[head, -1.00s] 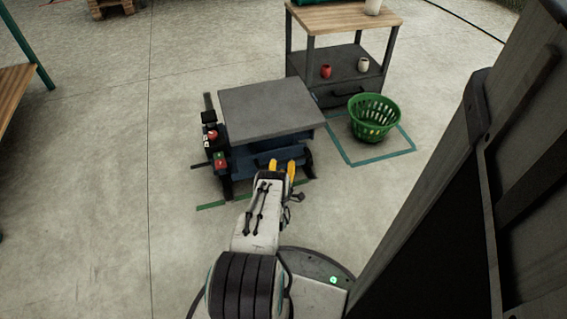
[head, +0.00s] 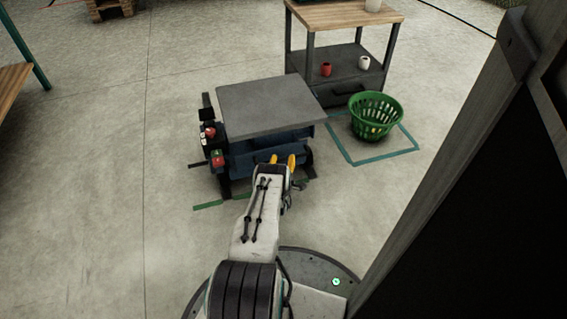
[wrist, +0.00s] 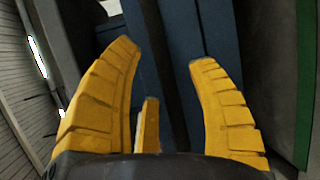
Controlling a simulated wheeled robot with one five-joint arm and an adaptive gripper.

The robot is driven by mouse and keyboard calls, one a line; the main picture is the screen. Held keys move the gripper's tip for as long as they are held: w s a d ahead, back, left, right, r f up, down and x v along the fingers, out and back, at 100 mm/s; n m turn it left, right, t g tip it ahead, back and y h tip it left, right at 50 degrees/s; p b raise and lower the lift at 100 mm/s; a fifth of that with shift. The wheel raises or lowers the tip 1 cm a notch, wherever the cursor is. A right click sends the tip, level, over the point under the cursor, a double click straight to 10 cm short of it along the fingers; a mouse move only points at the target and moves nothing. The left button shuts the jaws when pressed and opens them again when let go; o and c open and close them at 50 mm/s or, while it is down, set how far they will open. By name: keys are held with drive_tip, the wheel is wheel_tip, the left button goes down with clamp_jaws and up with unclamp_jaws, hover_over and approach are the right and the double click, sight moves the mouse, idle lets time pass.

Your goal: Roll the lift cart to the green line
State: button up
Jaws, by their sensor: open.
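The lift cart (head: 268,105) has a flat grey top and a blue body, with a control box with red buttons on its left side. The green line (head: 215,204) lies on the floor at the cart's near side; my arm hides part of it. My gripper (head: 282,160) is at the cart's near side, below the top's edge. In the wrist view its yellow fingers (wrist: 165,65) are open, facing the cart's blue body (wrist: 210,30). A dark bar (wrist: 161,50) shows between them; I cannot tell if they touch it.
A green basket (head: 375,115) stands at a green floor square (head: 350,160). Behind it is a wood-topped shelf unit (head: 345,15) with a red cup (head: 326,69) and a white cup (head: 364,62). A tall dark frame (head: 470,190) stands close on the right.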

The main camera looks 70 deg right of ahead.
drive_tip(key=shift+b+x, duration=0.7)
drive_tip(key=shift+x, duration=0.6)
drive_tip(key=shift+o, duration=0.3)
clamp_jaws()
